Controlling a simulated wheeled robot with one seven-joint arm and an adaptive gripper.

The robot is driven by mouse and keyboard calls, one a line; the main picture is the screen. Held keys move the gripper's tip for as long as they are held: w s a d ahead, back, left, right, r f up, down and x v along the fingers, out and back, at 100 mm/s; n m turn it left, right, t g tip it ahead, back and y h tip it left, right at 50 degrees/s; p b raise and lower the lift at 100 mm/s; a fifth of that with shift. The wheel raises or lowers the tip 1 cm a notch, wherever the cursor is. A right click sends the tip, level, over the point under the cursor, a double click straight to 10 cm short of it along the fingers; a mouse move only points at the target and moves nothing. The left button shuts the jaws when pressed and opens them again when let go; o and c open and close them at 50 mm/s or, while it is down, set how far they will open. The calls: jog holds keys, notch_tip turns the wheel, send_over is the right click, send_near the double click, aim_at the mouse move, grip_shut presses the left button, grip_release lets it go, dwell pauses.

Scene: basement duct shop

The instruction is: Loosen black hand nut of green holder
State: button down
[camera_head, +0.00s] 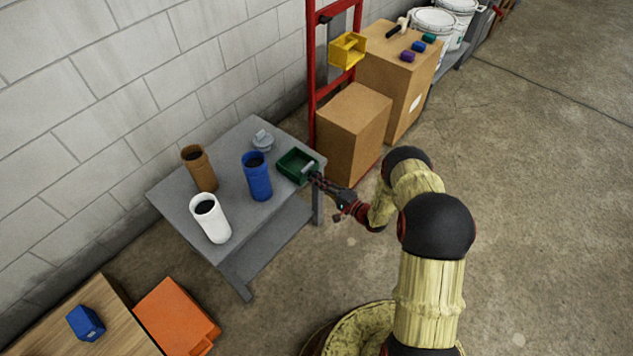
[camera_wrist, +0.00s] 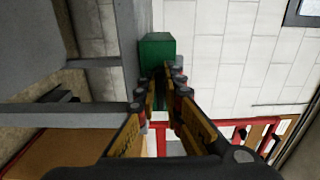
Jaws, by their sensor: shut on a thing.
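The green holder (camera_head: 292,167) is an open-topped box at the right corner of the grey table, with a small light grey piece at its right side. In the wrist view the green holder (camera_wrist: 157,48) is straight ahead, just beyond my fingertips. My gripper (camera_head: 317,179) reaches it from the right, at its near right side. In the wrist view my gripper (camera_wrist: 162,80) has its fingers drawn in on the black hand nut at the holder's face. The nut is mostly hidden between the dark fingertips, so its turn cannot be seen.
The grey table (camera_head: 233,222) also bears a brown cup (camera_head: 199,170), a white cup (camera_head: 211,220), a blue cup (camera_head: 257,178) and a small grey item (camera_head: 262,141). Cardboard boxes (camera_head: 352,125) and a red frame (camera_head: 312,70) stand close behind. Floor at right is clear.

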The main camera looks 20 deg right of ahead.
jog(key=c, duration=1.9)
grip_release()
jog(key=shift+s, duration=0.1)
jog(key=v, duration=1.1)
jog(key=shift+s+d, duration=0.25)
jog(key=shift+s, duration=0.05)
